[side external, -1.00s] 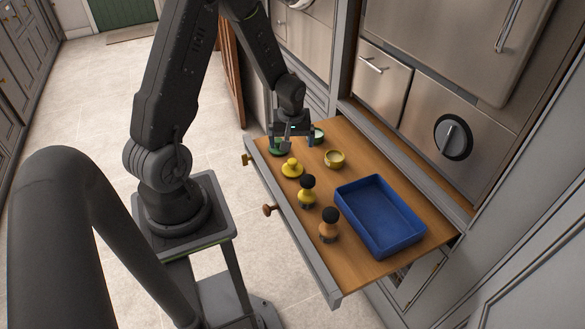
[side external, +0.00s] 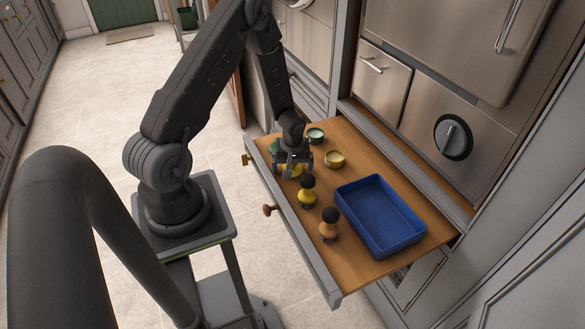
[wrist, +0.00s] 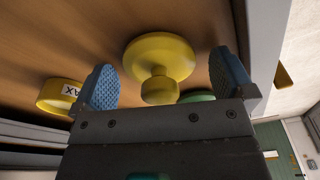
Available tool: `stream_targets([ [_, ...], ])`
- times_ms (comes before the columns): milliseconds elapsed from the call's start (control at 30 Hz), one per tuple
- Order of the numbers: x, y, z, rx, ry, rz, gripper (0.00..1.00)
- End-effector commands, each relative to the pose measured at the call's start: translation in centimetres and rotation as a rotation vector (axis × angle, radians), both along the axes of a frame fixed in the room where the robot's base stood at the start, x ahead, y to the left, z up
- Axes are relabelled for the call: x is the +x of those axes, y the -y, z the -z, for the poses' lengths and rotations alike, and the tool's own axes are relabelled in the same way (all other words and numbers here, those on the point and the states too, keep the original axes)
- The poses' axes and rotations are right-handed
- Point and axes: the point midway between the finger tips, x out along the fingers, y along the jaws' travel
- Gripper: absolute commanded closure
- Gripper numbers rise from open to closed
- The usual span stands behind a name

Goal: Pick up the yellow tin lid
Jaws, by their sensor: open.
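The yellow tin lid (wrist: 158,55) lies on the wooden drawer surface, a round disc with a knob (wrist: 159,88). In the side view the lid (side external: 295,174) is partly hidden by my gripper (side external: 292,168), which is right above it. In the wrist view my gripper (wrist: 162,66) is open, with its blue pads on either side of the lid's knob. No contact shows between pads and lid. A yellow tin (wrist: 56,97) with a label is outside the left pad; it also shows in the side view (side external: 335,160).
A green lid (side external: 272,147) is just behind my gripper, and a green tin (side external: 316,136) is farther back. A blue tray (side external: 415,240) is at right. The drawer has raised edges.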

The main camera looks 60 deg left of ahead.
Motion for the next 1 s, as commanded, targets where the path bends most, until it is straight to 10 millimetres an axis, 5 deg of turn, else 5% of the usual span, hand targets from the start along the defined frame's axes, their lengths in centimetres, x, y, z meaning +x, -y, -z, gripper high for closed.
stream_targets([
  [133, 0.01, -0.02, -0.03, 0.001, 0.0, 0.0, 0.0],
  [667, 0.0, -0.01, -0.06, 0.0, 0.0, 0.001, 0.51],
  [1000, 0.03, -0.03, -0.41, 0.001, 0.001, 0.001, 0.52],
])
